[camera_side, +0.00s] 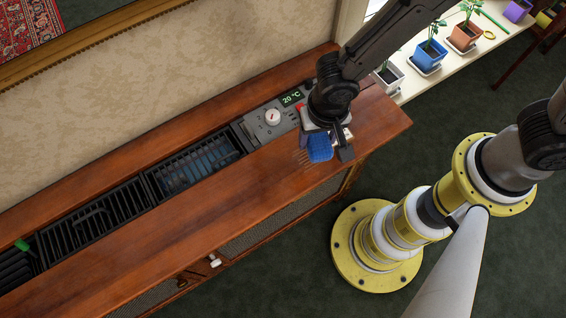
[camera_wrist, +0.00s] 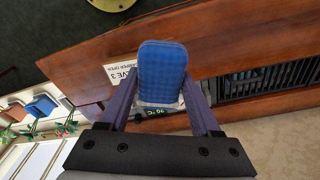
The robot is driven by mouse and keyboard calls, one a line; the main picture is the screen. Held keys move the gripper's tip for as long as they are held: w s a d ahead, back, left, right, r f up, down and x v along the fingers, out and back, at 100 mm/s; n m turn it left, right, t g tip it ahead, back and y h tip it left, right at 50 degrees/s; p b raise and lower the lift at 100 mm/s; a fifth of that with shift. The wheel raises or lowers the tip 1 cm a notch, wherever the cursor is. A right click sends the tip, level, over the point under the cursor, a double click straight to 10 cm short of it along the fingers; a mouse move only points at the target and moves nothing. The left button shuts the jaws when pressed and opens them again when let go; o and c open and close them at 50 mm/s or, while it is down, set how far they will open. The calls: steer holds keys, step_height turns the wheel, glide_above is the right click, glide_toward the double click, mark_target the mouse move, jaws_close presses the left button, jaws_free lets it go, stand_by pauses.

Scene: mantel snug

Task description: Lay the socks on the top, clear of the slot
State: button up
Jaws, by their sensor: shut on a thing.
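My gripper (camera_side: 326,140) is shut on a blue, ribbed, soft-looking bundle, the socks (camera_side: 319,148). They are held over the right part of the wooden top (camera_side: 240,185), near its front edge; whether they touch it I cannot tell. In the wrist view the socks (camera_wrist: 162,70) stand out between the two fingers of my gripper (camera_wrist: 160,90). The slot (camera_side: 195,163) is a long dark grilled opening along the top, left of the gripper. In the wrist view the slot (camera_wrist: 270,78) lies to the right, apart from the socks.
A control panel (camera_side: 272,117) with a dial and lit display sits between slot and gripper. A white label (camera_wrist: 122,70) shows partly behind the socks. Potted plants stand on a white shelf (camera_side: 455,60) behind at right. The front strip of the top is clear.

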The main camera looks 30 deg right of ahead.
steer(key=s+d+r, duration=0.2)
steer(key=s+d, duration=0.2)
steer(key=s, duration=0.2)
steer(key=w+a+f, duration=0.1)
steer(key=w+a, duration=0.1)
steer(key=w+a+f, duration=0.3)
steer(key=w+a, duration=0.1)
steer(key=shift+w+a+f, duration=0.15)
steer(key=shift+w+a, duration=0.05)
steer(key=shift+a, duration=0.1)
glide_above(284, 166)
steer(key=f, duration=0.5)
steer(key=shift+s+f, duration=0.15)
steer(key=shift+s, duration=0.2)
steer(key=shift+w+a+f, duration=0.15)
steer(key=shift+f, duration=1.6)
